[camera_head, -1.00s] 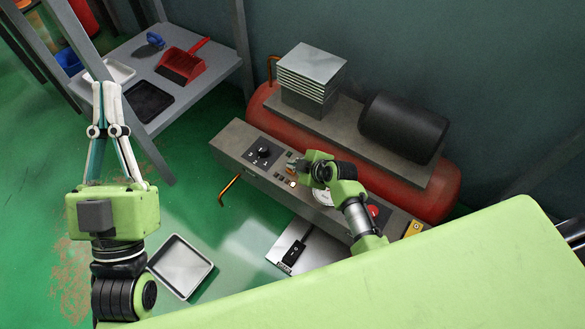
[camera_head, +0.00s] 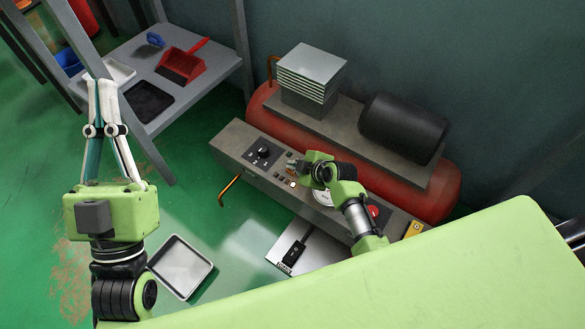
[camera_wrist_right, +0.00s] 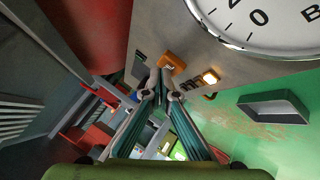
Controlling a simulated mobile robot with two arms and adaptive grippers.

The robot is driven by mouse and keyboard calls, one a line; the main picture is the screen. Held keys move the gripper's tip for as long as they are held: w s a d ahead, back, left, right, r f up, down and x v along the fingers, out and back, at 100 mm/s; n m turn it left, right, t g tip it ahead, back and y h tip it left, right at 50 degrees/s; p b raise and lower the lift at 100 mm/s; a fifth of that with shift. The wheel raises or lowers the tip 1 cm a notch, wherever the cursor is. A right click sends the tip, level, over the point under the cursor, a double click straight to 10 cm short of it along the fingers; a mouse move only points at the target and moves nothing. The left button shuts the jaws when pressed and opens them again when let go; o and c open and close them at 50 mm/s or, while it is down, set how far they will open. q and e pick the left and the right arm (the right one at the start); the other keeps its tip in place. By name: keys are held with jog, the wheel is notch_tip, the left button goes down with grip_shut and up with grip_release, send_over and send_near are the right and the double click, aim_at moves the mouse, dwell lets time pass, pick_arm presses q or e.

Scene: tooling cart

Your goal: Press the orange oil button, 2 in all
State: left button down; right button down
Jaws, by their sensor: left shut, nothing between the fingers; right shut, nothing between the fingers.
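The orange button (camera_wrist_right: 172,62) shows in the right wrist view on the grey control panel (camera_wrist_right: 188,38), just beyond my right fingertips. My right gripper (camera_wrist_right: 160,80) is shut and empty with its tips at or very near the button; I cannot tell whether they touch. In the head view my right gripper (camera_head: 291,165) is over the panel (camera_head: 236,139) and largely hides the button. My left gripper (camera_head: 102,84) is shut and empty, pointing up at the left, well away from the panel.
A lit amber lamp (camera_wrist_right: 210,77) sits beside the button, near a large gauge (camera_wrist_right: 262,22). The panel also has a black knob (camera_head: 263,152) and a red button (camera_head: 373,211). A red compressor tank (camera_head: 440,190) stands behind. A white tray (camera_head: 181,266) lies on the floor.

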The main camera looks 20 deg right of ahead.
pick_arm(q)
jog(key=shift+s+a+r+t+h, duration=0.1)
jog(key=shift+s+r+t+h, duration=0.2)
jog(key=shift+s+r+t, duration=0.35)
pick_arm(e)
jog(key=shift+f, duration=0.4)
dwell(0.9)
pick_arm(q)
jog(key=shift+s+r, duration=0.1)
jog(key=shift+r, duration=0.05)
pick_arm(e)
jog(key=shift+r, duration=0.25)
jog(key=shift+r+p, duration=0.4)
jog(key=shift+p, duration=0.05)
jog(key=shift+r, duration=0.25)
pick_arm(q)
jog(key=w+f+g+y, duration=0.2)
jog(key=w+f+g, duration=0.3)
jog(key=f, duration=0.3)
jog(key=shift+w+f+p, duration=0.15)
jog(key=shift+p, duration=0.15)
pick_arm(e)
jog(key=shift+r, duration=0.1)
